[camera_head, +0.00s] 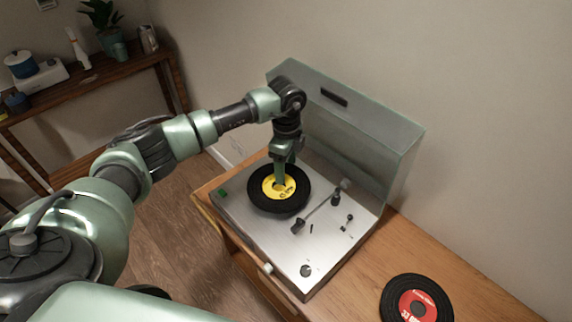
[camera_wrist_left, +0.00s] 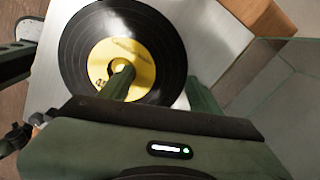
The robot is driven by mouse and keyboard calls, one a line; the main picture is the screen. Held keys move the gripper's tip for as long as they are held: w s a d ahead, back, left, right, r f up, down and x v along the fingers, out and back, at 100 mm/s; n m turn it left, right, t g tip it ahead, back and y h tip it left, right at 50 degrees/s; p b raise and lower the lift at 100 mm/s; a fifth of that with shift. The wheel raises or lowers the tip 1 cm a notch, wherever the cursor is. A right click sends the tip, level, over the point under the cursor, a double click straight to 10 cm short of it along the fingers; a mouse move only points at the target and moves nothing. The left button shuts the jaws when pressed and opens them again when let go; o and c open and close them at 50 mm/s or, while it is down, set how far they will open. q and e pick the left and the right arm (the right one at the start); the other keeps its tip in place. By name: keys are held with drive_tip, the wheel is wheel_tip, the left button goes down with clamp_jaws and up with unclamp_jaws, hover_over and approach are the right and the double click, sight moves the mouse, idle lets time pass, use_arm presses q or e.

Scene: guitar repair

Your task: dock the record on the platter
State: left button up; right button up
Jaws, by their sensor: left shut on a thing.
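A black record with a yellow label (camera_head: 266,201) lies flat over the left part of the silver turntable (camera_head: 308,260). The platter beneath it is hidden, and I cannot tell whether the record touches it. My left gripper (camera_head: 281,178) points down at the record and is shut on it. In the left wrist view the gripper (camera_wrist_left: 160,88) has one finger over the yellow label and the other beside the record's right edge; the record (camera_wrist_left: 83,65) shows almost whole there. My right gripper is not in view.
The tonearm (camera_head: 318,209) lies right of the record. The turntable's clear lid (camera_head: 355,135) stands open behind. A red-labelled record (camera_head: 388,297) lies on the wooden cabinet (camera_head: 470,290) at front right. A wooden shelf (camera_head: 95,80) with several items stands at far left.

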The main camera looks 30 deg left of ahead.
use_arm(q)
drive_tip(key=shift+s+f, duration=0.15)
drive_tip(key=shift+f, duration=0.3)
